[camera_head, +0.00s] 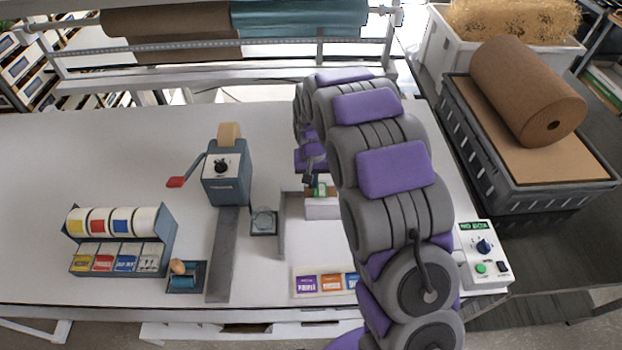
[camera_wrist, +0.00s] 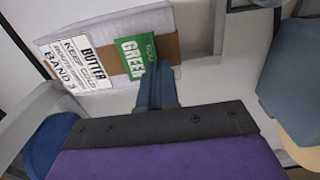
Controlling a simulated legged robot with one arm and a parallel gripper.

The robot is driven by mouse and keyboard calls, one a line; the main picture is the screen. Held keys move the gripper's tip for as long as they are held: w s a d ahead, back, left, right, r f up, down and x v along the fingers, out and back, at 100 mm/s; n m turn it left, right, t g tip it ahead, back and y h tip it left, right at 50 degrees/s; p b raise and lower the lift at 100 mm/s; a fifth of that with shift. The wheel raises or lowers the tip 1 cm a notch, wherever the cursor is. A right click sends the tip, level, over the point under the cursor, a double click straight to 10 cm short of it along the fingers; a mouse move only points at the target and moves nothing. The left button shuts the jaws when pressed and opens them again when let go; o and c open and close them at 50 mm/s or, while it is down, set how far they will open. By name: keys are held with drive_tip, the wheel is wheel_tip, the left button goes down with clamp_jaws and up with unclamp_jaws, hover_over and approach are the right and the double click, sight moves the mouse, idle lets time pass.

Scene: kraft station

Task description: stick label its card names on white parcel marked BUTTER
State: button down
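The white parcel (camera_head: 322,208) stands on the bench just left of my arm. In the wrist view its white face (camera_wrist: 88,22) carries a printed card (camera_wrist: 80,62) reading BUTTER, KEEP COLD and BAND, with a smaller line I cannot read surely. Beside the card is a brown patch (camera_wrist: 168,47). A green label (camera_wrist: 134,53) marked GREEN lies over or just above this patch; I cannot tell whether it touches. My gripper (camera_wrist: 154,68) is narrow and shut at the label's lower edge. In the head view the label (camera_head: 321,188) shows at the parcel's top, and my arm hides part of the parcel.
A roll dispenser (camera_head: 170,240) and a grey machine with a red lever (camera_head: 226,185) stand left. A control box (camera_head: 486,268) sits right. The bench's far left is clear.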

drive_tip(key=shift+d+f, duration=0.2)
drive_tip(key=shift+a+f, duration=0.2)
drive_tip(key=c, duration=1.8)
unclamp_jaws()
drive_tip(key=o, duration=0.5)
drive_tip(key=shift+r+p, duration=0.45)
drive_tip(key=shift+r, duration=1.85)
